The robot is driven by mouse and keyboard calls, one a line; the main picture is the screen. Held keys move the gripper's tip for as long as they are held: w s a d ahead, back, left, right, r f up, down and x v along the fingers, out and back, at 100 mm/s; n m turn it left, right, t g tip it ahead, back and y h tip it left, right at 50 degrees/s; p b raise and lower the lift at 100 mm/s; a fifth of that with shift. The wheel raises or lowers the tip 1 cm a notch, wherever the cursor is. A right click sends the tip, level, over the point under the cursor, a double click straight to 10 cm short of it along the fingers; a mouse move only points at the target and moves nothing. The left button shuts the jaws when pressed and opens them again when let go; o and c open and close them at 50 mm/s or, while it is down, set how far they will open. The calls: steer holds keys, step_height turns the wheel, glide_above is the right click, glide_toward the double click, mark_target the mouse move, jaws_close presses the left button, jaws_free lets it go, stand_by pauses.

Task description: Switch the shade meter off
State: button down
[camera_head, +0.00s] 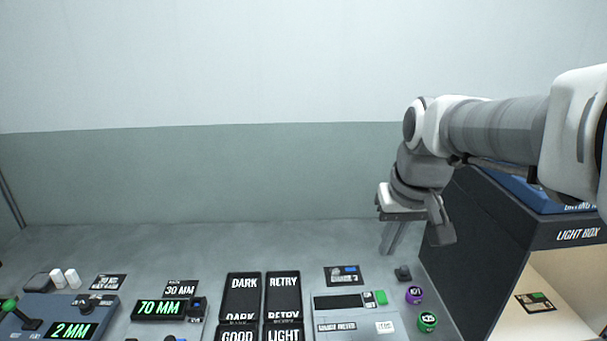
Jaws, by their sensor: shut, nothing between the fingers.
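The shade meter (355,327) is a light grey box at the bottom of the view, right of centre, cut off by the lower edge. Its label is small and hard to read. It has a dark display (338,302) with no lit digits that I can see. A green button or switch (381,297) sits at the display's right, with a small dark part beside it.
A dark light box (483,240) with a lit opening stands at right. Purple (414,295) and green (427,321) round pieces lie right of the meter. Black bins (243,293) stand left of it. Units reading 70 MM (160,308) and 2 MM (73,331) are further left.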

steer(key=w+d+f+g, duration=0.1)
steer(key=w+d+f, duration=0.15)
steer(key=w, duration=0.25)
steer(key=w+d+f+g, duration=0.1)
steer(key=w+f, duration=0.3)
steer(key=w, duration=0.1)
steer(key=g+b, duration=0.1)
steer(key=b, duration=0.1)
glide_above(380, 293)
step_height(380, 293, down, 9)
steer(key=shift+s+r, duration=0.1)
steer(key=shift+r, duration=0.05)
step_height(380, 293, down, 13)
steer(key=shift+f+p, duration=0.2)
steer(key=shift+p, duration=0.1)
steer(key=shift+f, duration=0.3)
